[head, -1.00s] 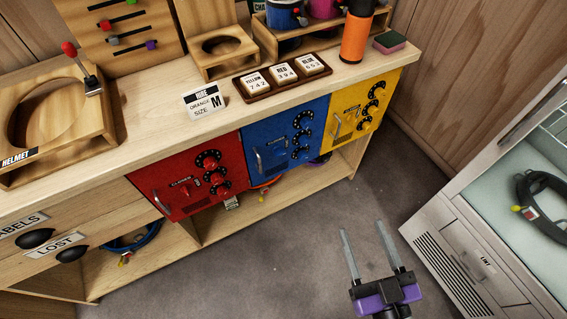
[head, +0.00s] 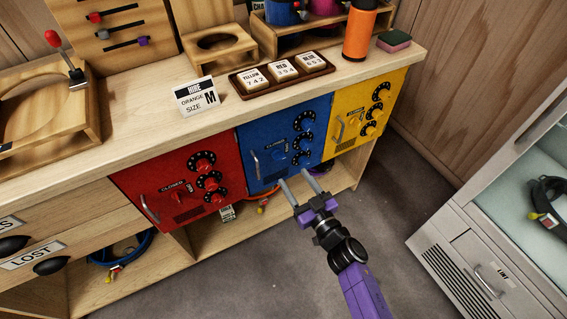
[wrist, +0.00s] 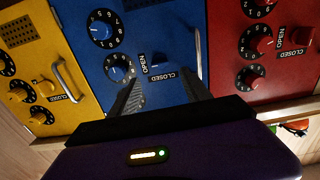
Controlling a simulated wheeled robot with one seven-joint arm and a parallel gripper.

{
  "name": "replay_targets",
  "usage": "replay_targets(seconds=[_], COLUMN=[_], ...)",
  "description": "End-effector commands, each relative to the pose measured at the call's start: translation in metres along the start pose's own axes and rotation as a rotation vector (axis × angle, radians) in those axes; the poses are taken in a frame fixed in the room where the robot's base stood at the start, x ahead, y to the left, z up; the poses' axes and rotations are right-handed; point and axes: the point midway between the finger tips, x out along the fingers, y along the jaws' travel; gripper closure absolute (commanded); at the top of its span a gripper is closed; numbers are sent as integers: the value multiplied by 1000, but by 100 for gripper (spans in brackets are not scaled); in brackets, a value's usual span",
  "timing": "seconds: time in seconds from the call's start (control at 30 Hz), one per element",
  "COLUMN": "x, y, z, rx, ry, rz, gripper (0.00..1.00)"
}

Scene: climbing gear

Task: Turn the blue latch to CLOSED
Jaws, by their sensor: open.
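The blue locker door (head: 262,172) is in the middle of the counter front, with a metal handle and several round dials. Its blue latch (head: 278,155) sits between the handle and the dials, near the labels CLOSED and OPEN. In the wrist view, upside down, the latch (wrist: 160,60) is a small dark blue knob beside OPEN and CLOSED. Which label it points to is hard to tell. My gripper (head: 294,179) is open and empty, in front of the blue door's lower part. In the wrist view its two fingers (wrist: 168,55) appear on either side of the latch; contact is not visible.
A red door (head: 165,180) and a yellow door (head: 345,128) flank the blue one. Code blocks stand on a tray (head: 240,87) on the counter. A grey cabinet (head: 455,240) stands at the right. The floor (head: 390,225) between is clear.

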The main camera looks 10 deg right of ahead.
Motion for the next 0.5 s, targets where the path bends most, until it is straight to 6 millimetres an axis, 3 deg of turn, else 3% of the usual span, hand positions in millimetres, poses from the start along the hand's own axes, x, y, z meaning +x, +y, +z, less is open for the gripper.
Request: replay_targets(seconds=[0.17,0.5], x=[12,62], y=[0,0], z=[-1,0], rx=[26,24], ry=[6,6], rz=[-2,-1], gripper=[44,44])
